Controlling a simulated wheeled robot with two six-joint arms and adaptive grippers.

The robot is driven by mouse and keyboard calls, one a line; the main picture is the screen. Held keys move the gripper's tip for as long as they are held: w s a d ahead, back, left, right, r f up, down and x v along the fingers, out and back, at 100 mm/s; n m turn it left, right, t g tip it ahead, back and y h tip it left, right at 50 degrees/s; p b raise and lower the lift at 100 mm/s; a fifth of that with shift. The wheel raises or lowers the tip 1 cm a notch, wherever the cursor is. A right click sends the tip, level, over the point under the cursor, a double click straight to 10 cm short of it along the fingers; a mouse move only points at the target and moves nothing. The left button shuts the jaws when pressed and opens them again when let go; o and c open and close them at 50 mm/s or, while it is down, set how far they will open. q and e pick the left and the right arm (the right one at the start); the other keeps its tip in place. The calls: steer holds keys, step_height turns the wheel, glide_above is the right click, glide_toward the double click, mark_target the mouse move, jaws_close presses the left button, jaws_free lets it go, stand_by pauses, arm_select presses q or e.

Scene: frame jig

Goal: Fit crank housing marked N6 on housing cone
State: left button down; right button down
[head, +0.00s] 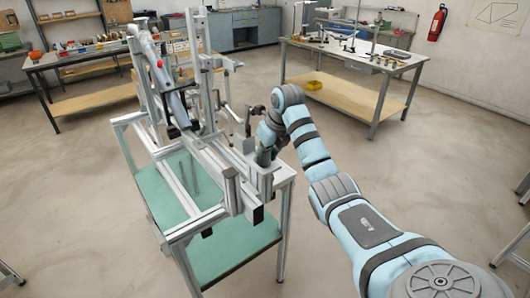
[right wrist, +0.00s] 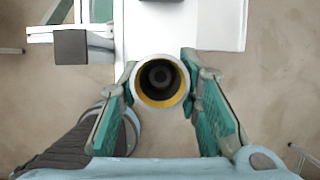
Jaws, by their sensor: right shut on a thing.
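The crank housing (right wrist: 138,92) shows end-on in the right wrist view as a short round tube with a pale rim, a yellow inner ring and a dark middle. My right gripper (right wrist: 160,82) is shut on it, with one green-padded finger on each side. In the head view my right gripper (head: 265,152) is at the right end of the metal frame jig (head: 200,165), close above its pale end plate (head: 283,172). I cannot make out the N6 marking. I cannot make out the housing cone, nor tell whether the housing is around it. My left gripper is not in view.
The jig's upright bars and rails stand just left of my right gripper. A dark-ended bar (right wrist: 85,46) shows at upper left in the wrist view. A workbench (head: 350,62) with small parts stands behind. The floor to the right is largely clear.

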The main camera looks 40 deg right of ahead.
steer(key=shift+f, duration=0.15)
steer(key=c, duration=1.1)
jaws_free()
steer(key=v, duration=0.7)
steer(key=shift+r, duration=0.25)
steer(key=shift+f, duration=0.1)
